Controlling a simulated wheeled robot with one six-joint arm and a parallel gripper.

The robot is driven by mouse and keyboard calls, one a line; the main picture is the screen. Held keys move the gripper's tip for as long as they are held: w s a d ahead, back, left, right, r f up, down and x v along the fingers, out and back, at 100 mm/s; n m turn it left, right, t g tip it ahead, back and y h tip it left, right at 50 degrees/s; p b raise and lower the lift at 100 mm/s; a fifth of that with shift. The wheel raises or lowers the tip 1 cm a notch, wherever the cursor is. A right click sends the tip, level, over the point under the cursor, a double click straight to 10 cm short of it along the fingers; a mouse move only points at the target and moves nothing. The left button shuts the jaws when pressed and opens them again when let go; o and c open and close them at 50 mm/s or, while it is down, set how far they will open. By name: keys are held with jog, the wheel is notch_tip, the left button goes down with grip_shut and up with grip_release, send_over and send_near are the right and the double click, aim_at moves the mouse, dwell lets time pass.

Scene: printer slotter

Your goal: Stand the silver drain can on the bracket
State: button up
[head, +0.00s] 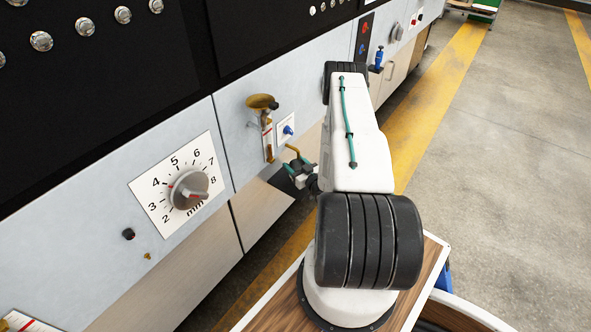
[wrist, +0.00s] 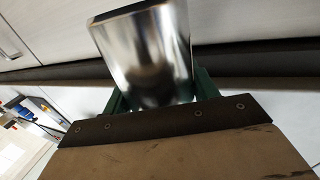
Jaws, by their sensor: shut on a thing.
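The silver drain can (wrist: 145,55) is a shiny metal body in the upper middle of the wrist view, slightly tilted in the picture. My gripper (wrist: 155,90) is shut on it, with green fingers at its left and right sides. The can's lower end in that view is hidden behind a dark riveted strip. In the head view my gripper (head: 299,171) is beside the machine front, below a curved brass pipe (head: 297,152). I cannot make out the can there. I cannot identify the bracket with certainty in either view.
A brass cup (head: 262,102) with a sight gauge (head: 268,140) and a blue knob (head: 287,130) sit on the panel near my gripper. A large dial (head: 188,188) is to the left. Open floor (head: 500,140) with yellow lines lies right.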

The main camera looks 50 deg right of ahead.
jog(key=shift+w+d, duration=0.2)
jog(key=shift+d, duration=0.15)
jog(key=shift+w+d+f, duration=0.1)
jog(key=shift+f, duration=0.8)
jog(key=shift+w+d+f, duration=0.1)
jog(key=shift+f, duration=0.8)
jog(key=shift+s+f, duration=0.1)
jog(key=shift+f, duration=0.05)
jog(key=o, duration=1)
jog(key=shift+s+a, duration=0.1)
jog(key=shift+s, duration=0.2)
jog(key=v, duration=1.1)
jog(key=shift+s, duration=0.2)
